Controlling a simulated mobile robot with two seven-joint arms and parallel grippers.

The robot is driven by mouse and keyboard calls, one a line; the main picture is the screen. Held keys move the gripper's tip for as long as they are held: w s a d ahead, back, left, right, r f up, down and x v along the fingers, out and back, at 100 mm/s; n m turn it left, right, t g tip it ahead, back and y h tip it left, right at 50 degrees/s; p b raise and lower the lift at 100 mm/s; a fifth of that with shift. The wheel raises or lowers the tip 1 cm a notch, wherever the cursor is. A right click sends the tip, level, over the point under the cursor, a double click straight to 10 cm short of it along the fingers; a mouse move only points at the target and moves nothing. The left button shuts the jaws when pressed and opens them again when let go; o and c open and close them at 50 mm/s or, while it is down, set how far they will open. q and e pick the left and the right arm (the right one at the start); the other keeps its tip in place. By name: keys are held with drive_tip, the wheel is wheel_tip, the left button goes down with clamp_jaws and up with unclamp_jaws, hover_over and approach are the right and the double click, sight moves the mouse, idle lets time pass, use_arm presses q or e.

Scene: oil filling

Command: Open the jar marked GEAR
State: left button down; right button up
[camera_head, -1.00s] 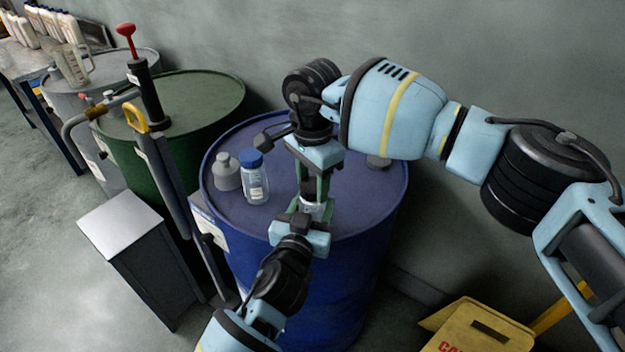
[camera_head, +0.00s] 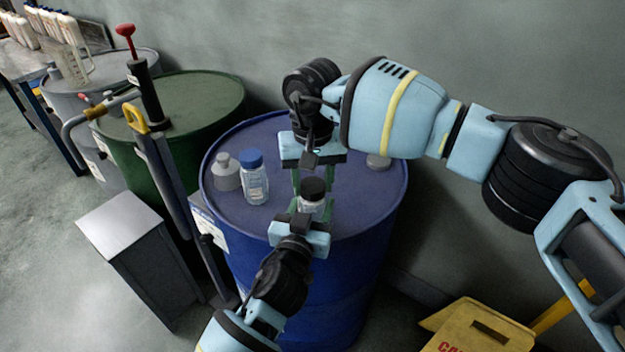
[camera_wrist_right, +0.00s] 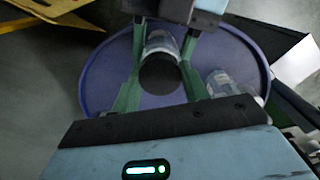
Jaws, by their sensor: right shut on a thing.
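A small clear jar (camera_head: 311,206) with a black lid (camera_head: 313,187) is upright over the front of the blue drum's top. Its marking is too small to read. My left gripper (camera_head: 309,211), coming from below, has its green fingers closed on the jar's body. My right gripper (camera_head: 313,184) reaches down from behind, its green fingers shut on the lid's two sides. In the right wrist view the black lid (camera_wrist_right: 160,75) lies between the right fingers, with the jar body (camera_wrist_right: 161,43) beyond it between the left fingers.
A blue-capped jar (camera_head: 255,180) and a grey-capped jar (camera_head: 226,172) stand left on the blue drum (camera_head: 270,218). A small grey round thing (camera_head: 378,161) is at its right. A green drum (camera_head: 205,100) with a hand pump (camera_head: 150,100) is further left.

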sight(312, 184)
drive_tip(key=shift+r, duration=0.25)
idle(0.3)
drive_tip(key=shift+r, duration=0.8)
drive_tip(key=shift+r, duration=2.05)
use_arm(q)
drive_tip(key=c, duration=0.6)
unclamp_jaws()
drive_tip(key=shift+o, duration=0.2)
